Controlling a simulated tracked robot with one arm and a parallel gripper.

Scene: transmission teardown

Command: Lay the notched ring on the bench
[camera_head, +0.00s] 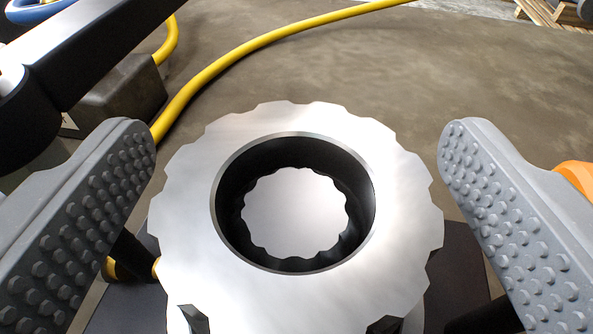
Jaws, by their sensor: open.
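The notched ring (400,205) is a bright metal ring with a scalloped outer edge and a round hole. It lies flat between the jaws of my gripper (298,150). A notched metal shaft end (295,212) shows inside its hole, with a dark gap around it. My gripper is open, one grey studded pad on each side of the ring. The left pad is close to the ring's edge and a gap shows at the right pad. Two small dark pieces stand at the ring's near edge. What supports the ring is mostly hidden beneath it.
A dark flat surface (462,262) shows below the ring. A yellow hose (235,52) curves over the grey-brown floor (440,65) behind. A dark block (120,95) stands at the upper left, and wooden slats (545,12) lie at the top right.

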